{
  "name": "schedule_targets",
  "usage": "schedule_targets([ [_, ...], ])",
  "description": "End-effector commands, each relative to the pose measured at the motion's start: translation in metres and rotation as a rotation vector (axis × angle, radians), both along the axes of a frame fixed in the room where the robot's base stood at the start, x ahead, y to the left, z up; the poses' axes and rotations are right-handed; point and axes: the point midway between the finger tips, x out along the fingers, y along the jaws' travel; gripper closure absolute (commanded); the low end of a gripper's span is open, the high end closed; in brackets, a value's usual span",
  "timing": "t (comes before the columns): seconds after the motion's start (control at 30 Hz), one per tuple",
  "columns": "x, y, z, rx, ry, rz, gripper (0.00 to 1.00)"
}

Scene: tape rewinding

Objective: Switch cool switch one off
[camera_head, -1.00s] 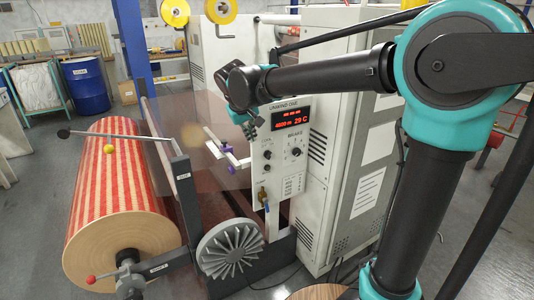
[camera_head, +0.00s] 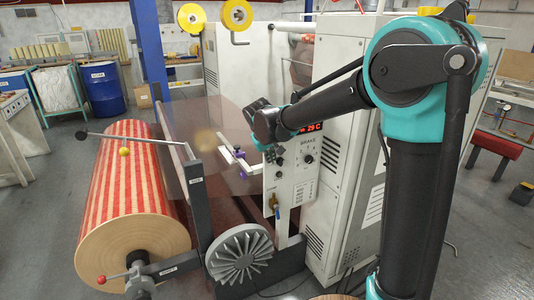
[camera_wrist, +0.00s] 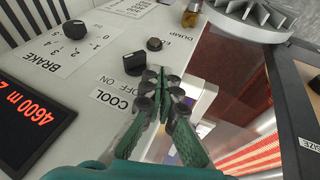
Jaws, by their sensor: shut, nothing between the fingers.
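The panel's cool switch (camera_wrist: 135,62) is a black knob beside the "COOL" and "OFF ON" label in the wrist view. My gripper (camera_wrist: 162,82) has its green fingers close together and empty. In that view the fingertips appear just right of the cool knob; I cannot tell whether they touch it. In the head view my gripper (camera_head: 270,148) is in front of the upper left of the white control panel (camera_head: 290,197) and hides part of the display.
The brake knob (camera_wrist: 75,29), dump knob (camera_wrist: 154,44) and red-lit display (camera_wrist: 28,115) share the panel. A clear sheet and a bracket (camera_head: 236,160) stand left of it. A striped roll (camera_head: 133,185) and a finned wheel (camera_head: 240,254) are at lower left.

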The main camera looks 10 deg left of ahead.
Motion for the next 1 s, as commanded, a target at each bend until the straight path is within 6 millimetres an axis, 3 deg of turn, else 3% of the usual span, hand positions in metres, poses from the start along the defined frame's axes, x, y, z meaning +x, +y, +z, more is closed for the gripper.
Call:
schedule_targets([
  [0.3,0.012,-0.020,-0.013,0.000,0.001,-0.002,1.00],
  [1.0,0.013,-0.021,-0.017,-0.046,-0.030,0.000,1.00],
])
